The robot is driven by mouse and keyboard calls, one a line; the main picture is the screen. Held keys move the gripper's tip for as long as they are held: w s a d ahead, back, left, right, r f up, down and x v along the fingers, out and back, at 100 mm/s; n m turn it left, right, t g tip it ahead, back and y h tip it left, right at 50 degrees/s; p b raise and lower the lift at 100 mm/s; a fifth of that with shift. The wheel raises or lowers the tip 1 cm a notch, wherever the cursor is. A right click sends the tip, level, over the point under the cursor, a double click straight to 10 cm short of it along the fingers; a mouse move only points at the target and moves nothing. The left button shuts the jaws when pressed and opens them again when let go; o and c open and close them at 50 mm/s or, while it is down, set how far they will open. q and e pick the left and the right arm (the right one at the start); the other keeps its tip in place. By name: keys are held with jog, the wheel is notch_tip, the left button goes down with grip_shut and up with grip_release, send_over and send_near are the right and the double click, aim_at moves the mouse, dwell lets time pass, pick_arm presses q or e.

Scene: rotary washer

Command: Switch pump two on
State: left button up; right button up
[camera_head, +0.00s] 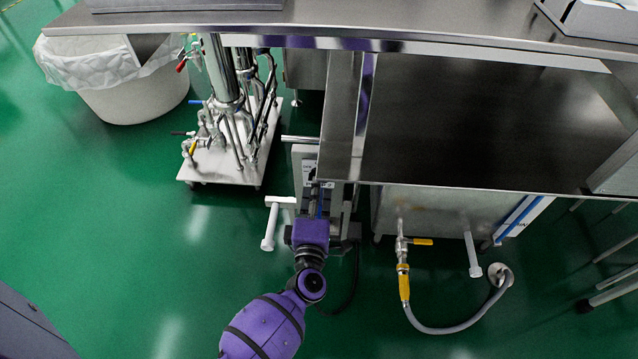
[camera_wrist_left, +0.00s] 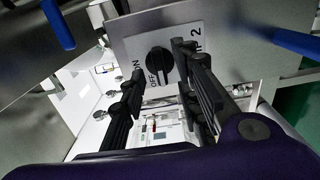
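The pump two switch is a black rotary knob (camera_wrist_left: 159,62) on a pale plate (camera_wrist_left: 188,34) in the left wrist view. The plate has OFF and ON lettering and a partly covered label ending in 2. My left gripper (camera_wrist_left: 158,75) is open, with its two black fingers on either side of the knob and a gap visible between them. I cannot tell whether a fingertip touches the knob. In the head view, my left gripper (camera_head: 321,196) reaches the control box (camera_head: 307,172) under the table edge; the knob is not clear there. My right gripper is not in view.
A steel table (camera_head: 480,120) overhangs the box. A wheeled pipe stand (camera_head: 225,165) and a white bin (camera_head: 130,95) stand to the left. A grey hose (camera_head: 440,329) with a yellow-handled valve (camera_head: 421,241) is at the right.

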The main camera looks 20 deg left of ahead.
pick_arm(q)
jog(key=shift+x, duration=1.5)
grip_shut()
